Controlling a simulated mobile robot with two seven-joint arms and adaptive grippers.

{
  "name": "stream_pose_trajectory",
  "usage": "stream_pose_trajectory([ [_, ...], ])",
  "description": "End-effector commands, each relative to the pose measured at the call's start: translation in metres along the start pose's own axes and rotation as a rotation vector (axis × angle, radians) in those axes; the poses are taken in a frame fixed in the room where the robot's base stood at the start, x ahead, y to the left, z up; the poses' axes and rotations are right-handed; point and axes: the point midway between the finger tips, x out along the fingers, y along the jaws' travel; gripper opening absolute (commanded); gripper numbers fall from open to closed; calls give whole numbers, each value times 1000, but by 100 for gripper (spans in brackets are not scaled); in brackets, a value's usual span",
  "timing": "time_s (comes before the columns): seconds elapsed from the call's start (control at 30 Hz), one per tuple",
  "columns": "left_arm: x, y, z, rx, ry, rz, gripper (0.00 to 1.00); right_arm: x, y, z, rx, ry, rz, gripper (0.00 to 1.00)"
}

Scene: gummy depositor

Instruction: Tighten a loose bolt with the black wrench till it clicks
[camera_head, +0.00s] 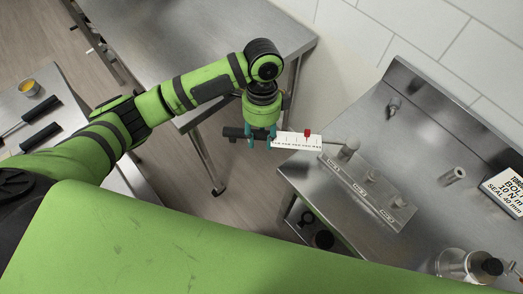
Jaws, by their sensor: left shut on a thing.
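My left gripper (262,137) is shut on the black wrench near its black handle (233,132), above the gap between the tables. The wrench has a white scale plate (297,141) with a red pointer (307,133). Its metal shaft points right, and its end is at the leftmost post (348,149) on a steel block; I cannot tell whether it is seated on a bolt there. The steel block (362,189) carries two further bolts, a middle one (372,175) and a right one (397,201), with small labels along its front. My right gripper is out of view.
A sign reading "BOLT 10 N m" (506,190) stands at the right. A loose metal cylinder (453,175), a small fitting (394,104) and a metal vessel (462,266) are on the right table. Black-handled tools (41,137) and a yellow-filled cup (29,88) lie left.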

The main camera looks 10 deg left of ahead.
Motion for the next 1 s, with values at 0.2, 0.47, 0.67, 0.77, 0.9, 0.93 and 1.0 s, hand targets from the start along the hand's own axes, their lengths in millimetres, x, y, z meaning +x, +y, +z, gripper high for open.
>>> stream_pose_trajectory([
  [0.2, -8, -34, -5, 149, -23, -5, 0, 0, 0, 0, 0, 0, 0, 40],
  [0.47, -12, -31, -5, 152, -21, -4, 0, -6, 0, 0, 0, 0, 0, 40],
  [0.67, -22, -29, -5, 152, -20, -3, 0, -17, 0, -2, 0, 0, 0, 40],
  [0.77, -26, -28, -5, 151, -20, -3, 0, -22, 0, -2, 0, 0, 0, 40],
  [0.9, -31, -27, -4, 149, -22, -2, 0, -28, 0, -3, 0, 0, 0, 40],
  [0.93, -32, -27, -4, 149, -23, -2, 0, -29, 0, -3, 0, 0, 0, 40],
  [1.0, -32, -27, -4, 149, -24, -1, 0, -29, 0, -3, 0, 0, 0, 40],
])
